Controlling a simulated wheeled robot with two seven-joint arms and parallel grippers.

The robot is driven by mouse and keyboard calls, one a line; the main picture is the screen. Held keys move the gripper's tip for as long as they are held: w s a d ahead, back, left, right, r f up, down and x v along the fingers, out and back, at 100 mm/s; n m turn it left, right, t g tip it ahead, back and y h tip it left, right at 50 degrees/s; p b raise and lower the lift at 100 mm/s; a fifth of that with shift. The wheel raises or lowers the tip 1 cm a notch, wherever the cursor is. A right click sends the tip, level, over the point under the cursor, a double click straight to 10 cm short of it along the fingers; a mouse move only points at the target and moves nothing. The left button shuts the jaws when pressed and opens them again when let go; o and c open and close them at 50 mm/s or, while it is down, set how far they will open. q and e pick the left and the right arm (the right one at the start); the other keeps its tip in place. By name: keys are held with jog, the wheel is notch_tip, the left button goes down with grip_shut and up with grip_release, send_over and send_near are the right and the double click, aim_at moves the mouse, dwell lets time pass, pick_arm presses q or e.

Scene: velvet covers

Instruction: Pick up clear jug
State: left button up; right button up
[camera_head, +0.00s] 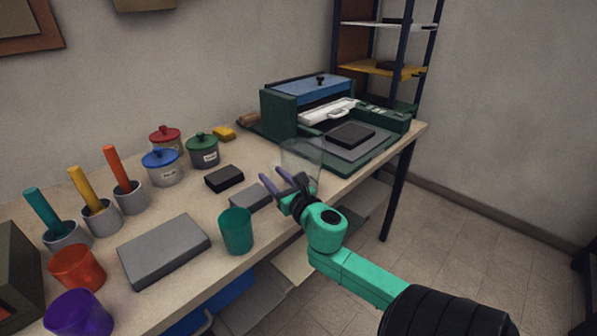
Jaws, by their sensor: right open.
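The clear jug (301,153) stands on the table near its front edge, just left of the green machine. It is see-through and its outline is faint. My right gripper (277,182) is open, with its two dark fingers pointing up and left at the jug's lower part. The fingers overlap the jug in the picture; I cannot tell whether they touch it or lie around it. My left gripper is not in view.
A grey block (251,196) and a teal cup (236,231) stand left of my right gripper. A black block (224,179) and lidded jars (203,151) lie behind. The green machine (335,115) fills the table's right end.

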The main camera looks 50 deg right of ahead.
jog(key=x, duration=0.4)
jog(key=shift+w+f, duration=0.1)
jog(key=shift+c, duration=1.2)
grip_shut()
